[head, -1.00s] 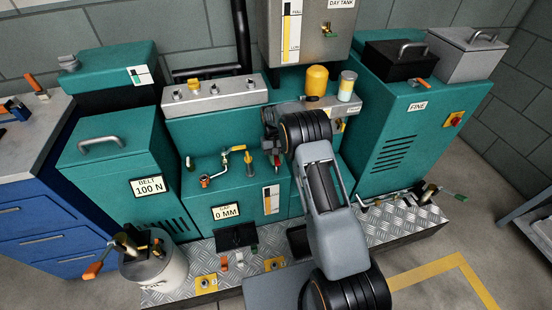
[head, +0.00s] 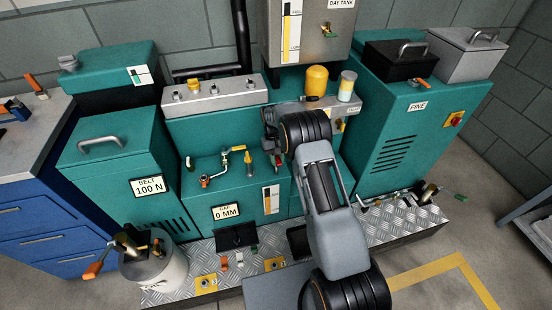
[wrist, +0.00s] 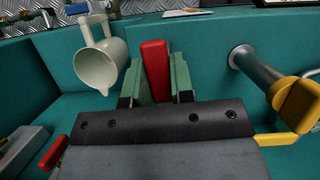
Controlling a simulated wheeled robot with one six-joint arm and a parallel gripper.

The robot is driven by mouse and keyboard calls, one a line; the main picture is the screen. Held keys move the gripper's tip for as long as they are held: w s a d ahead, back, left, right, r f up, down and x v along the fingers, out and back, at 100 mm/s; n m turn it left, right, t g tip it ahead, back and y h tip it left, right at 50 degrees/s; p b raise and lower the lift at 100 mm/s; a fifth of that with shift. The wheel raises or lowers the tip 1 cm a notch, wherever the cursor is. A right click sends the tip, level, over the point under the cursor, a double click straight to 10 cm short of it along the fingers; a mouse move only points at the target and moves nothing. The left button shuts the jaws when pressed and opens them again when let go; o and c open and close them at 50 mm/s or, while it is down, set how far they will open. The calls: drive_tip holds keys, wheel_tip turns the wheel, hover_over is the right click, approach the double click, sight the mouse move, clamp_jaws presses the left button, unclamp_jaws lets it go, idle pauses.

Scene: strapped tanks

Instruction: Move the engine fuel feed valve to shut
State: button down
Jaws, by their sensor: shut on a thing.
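In the wrist view, a red lever handle (wrist: 155,62) stands between the two green fingers of my gripper (wrist: 158,82), which is shut on it. In the head view my gripper (head: 276,157) is over the teal engine block (head: 190,168), partly hidden by my own arm. I see no readable label on the red lever, and its valve body is hidden. Left of the gripper in the head view are a yellow-handled lever (head: 238,148) on a brass fitting and an orange-red handle (head: 205,181).
In the wrist view a pale cup (wrist: 100,62) stands close left of the fingers, and a yellow-handled grey stem (wrist: 255,72) stands to the right. Another red handle (wrist: 52,153) is at lower left. The day tank (head: 308,35) hangs behind; a yellow cylinder (head: 317,80) stands right of my gripper.

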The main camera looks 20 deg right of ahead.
drive_tip(key=n, duration=0.1)
drive_tip(key=d+n+h, duration=0.1)
drive_tip(key=shift+w+d+n, duration=0.15)
drive_tip(key=shift+d+n, duration=0.1)
drive_tip(key=shift+n, duration=0.15)
drive_tip(key=n, duration=0.1)
drive_tip(key=w+d+n+h, duration=0.1)
drive_tip(key=n, duration=0.1)
drive_tip(key=shift+d+n+t, duration=0.3)
drive_tip(key=shift+t, duration=0.1)
drive_tip(key=n, duration=0.1)
drive_tip(key=w+d+n+t+h, duration=0.1)
drive_tip(key=n, duration=0.1)
drive_tip(key=shift+w+d+n, duration=0.1)
drive_tip(key=shift+d+n, duration=0.05)
drive_tip(key=shift+n, duration=0.15)
